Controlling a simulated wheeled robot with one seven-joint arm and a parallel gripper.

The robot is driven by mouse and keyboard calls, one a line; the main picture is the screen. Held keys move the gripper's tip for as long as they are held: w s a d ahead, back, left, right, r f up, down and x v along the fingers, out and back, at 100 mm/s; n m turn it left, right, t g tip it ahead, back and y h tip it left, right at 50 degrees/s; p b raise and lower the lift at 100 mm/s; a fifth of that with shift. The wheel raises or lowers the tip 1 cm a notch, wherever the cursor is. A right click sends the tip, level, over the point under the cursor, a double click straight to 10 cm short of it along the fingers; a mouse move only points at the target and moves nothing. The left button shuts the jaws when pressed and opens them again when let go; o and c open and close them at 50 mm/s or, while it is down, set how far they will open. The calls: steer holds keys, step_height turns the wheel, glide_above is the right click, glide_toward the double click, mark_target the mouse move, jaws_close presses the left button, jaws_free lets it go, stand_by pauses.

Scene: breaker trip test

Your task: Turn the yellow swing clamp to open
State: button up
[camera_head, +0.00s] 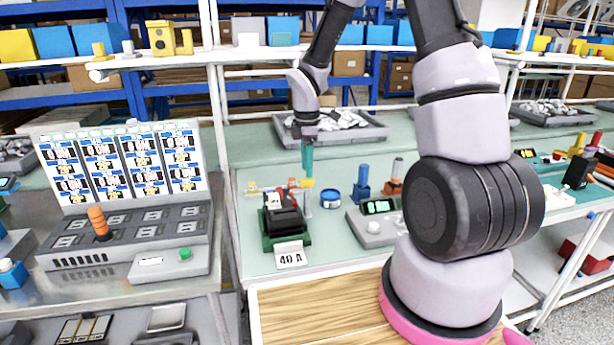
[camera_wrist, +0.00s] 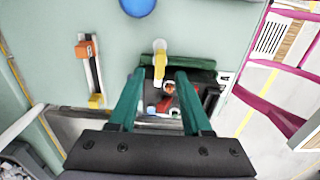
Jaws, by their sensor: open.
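The yellow swing clamp (camera_wrist: 160,62) shows in the wrist view at the upper edge of the green fixture (camera_wrist: 190,76), its narrow arm pointing down over the fixture. A red part lies just below it. My gripper (camera_wrist: 160,76) is open, with one teal finger on each side of the clamp in the picture; nothing is held, and I cannot tell the height gap. In the head view my gripper (camera_head: 307,158) points down above the fixture (camera_head: 304,240), which holds a black breaker (camera_head: 285,222). The clamp is hard to single out there among small yellow and orange parts.
A rail with an orange block (camera_wrist: 84,50) runs beside the fixture. A blue round container (camera_head: 330,198), a blue block (camera_head: 361,184) and a meter with a green display (camera_head: 376,222) stand to the right. A "40 A" card (camera_head: 291,256) stands in front.

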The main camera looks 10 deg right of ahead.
mark_target(302, 185)
steer(key=shift+f, duration=1.75)
jaws_close()
